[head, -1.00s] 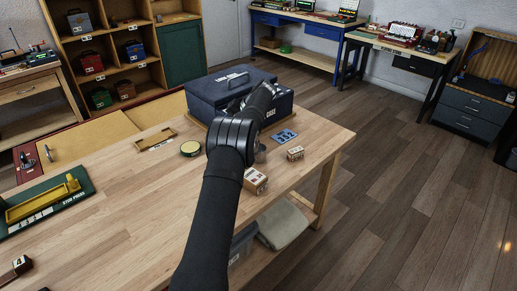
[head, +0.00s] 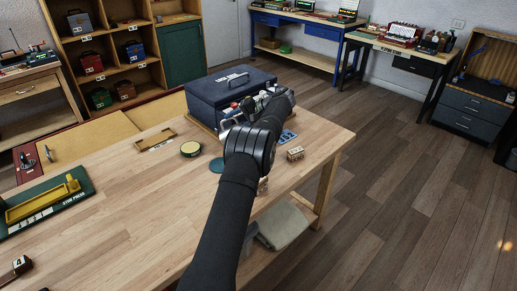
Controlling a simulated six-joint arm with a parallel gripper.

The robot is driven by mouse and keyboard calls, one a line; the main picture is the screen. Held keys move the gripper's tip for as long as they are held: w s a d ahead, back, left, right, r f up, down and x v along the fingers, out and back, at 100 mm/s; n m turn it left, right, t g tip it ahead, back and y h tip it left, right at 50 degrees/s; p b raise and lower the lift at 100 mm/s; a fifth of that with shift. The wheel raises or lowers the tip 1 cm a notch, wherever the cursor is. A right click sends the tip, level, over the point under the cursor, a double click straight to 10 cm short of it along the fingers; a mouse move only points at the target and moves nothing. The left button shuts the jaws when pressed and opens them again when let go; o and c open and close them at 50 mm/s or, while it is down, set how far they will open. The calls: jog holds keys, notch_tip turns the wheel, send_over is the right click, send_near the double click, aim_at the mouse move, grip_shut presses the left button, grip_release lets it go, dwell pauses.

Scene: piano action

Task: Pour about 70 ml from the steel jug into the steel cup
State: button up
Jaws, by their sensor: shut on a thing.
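My arm crosses the middle of the head view and reaches over the right part of the wooden workbench. My gripper (head: 248,106), small and partly covered by my own wrist, is at the arm's far end, in front of the dark blue case. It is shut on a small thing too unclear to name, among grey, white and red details. I cannot make out the steel jug or the steel cup for certain; my arm covers that part of the bench.
The dark blue case (head: 232,84) stands behind my gripper.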

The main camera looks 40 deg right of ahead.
jog(key=shift+s+d+r+t+y, duration=0.55)
jog(key=shift+s+r+t+y, duration=0.1)
jog(key=shift+t+y, duration=0.2)
dwell(1.0)
jog(key=shift+s+d+r+t+b, duration=0.1)
jog(key=shift+s+d+t+b, duration=0.25)
jog(key=shift+s+d+b, duration=0.15)
dwell(0.3)
jog(key=shift+w+a+r+y, duration=0.1)
jog(key=shift+y, duration=0.25)
jog(key=shift+r+t+b, duration=0.1)
jog(key=shift+t+b, duration=0.2)
jog(key=shift+b, duration=0.1)
dwell(0.3)
jog(key=shift+w+a+f+g+h, duration=0.25)
jog(key=shift+w+a+g+h, duration=0.25)
jog(key=shift+w+a+g, duration=0.45)
jog(key=shift+w+a+f+h, duration=0.15)
jog(key=shift+w+f+h, duration=0.05)
jog(key=shift+f+h, duration=0.2)
jog(key=shift+w+a+f+g+h, duration=0.3)
jog(key=shift+w+a+g, duration=0.1)
jog(key=shift+g, duration=0.25)
jog(key=shift+w+a+f+g+h, duration=0.2)
jog(key=shift+f+g+h, duration=0.25)
jog(key=shift+g, duration=0.05)
jog(key=shift+w+a+f+g+h, duration=0.15)
jog(key=shift+w+f+g+h, duration=0.05)
jog(key=shift+f+g+h, duration=0.3)
